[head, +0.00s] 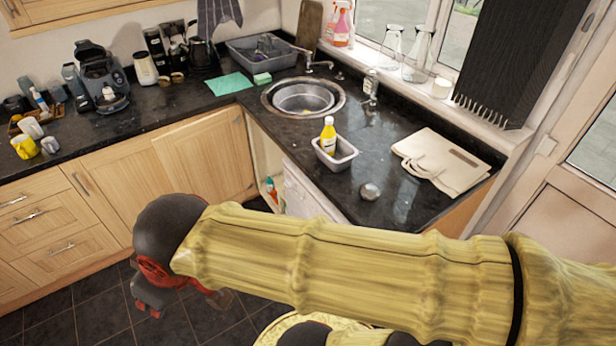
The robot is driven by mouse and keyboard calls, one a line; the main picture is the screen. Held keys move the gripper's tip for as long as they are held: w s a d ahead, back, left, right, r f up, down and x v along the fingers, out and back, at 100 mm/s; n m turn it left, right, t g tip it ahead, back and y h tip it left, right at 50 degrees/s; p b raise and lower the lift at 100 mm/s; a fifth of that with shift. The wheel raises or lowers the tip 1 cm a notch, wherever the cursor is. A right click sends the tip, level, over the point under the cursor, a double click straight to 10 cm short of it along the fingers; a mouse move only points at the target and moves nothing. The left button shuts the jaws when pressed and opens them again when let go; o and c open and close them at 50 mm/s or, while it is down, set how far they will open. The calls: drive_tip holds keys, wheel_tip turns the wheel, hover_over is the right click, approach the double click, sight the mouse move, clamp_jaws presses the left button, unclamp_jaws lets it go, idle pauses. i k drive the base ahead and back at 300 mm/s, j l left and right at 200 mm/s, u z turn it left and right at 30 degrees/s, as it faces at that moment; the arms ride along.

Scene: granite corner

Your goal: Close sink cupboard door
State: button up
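The sink cupboard, under the corner sink (303,97), stands open. My gripper (155,300), dark with red parts, is at the lower left, over the floor in front of the cupboards. It appears apart from the door. My arm hides part of it, and its fingers are too unclear to judge.
A white appliance (308,192) stands right of the opening. Drawers (50,230) are at the left. The worktop (210,112) carries a coffee machine (103,80), a grey tub with a yellow bottle (334,155) and a bag (440,160). Dark floor tiles (85,310) look clear at lower left.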

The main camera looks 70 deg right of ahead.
sight(208, 158)
drive_tip(key=i+z, duration=0.5)
drive_tip(key=z, duration=0.2)
drive_tip(key=i+j+z, duration=0.15)
drive_tip(key=z, duration=0.2)
drive_tip(key=i+j+z, duration=0.1)
drive_tip(key=i+z, duration=0.2)
drive_tip(key=z, duration=0.15)
drive_tip(key=i+j+z, duration=0.15)
drive_tip(key=z, duration=0.3)
drive_tip(key=i+j+z, duration=0.3)
drive_tip(key=z, duration=0.15)
drive_tip(key=i+j+z, duration=0.2)
drive_tip(key=j+z, duration=0.25)
drive_tip(key=i+j+z, duration=0.1)
drive_tip(key=j+z, duration=0.2)
drive_tip(key=z, duration=0.15)
drive_tip(key=k+j+z, duration=0.1)
drive_tip(key=j+z, duration=0.35)
drive_tip(key=j, duration=0.4)
drive_tip(key=k, duration=0.9)
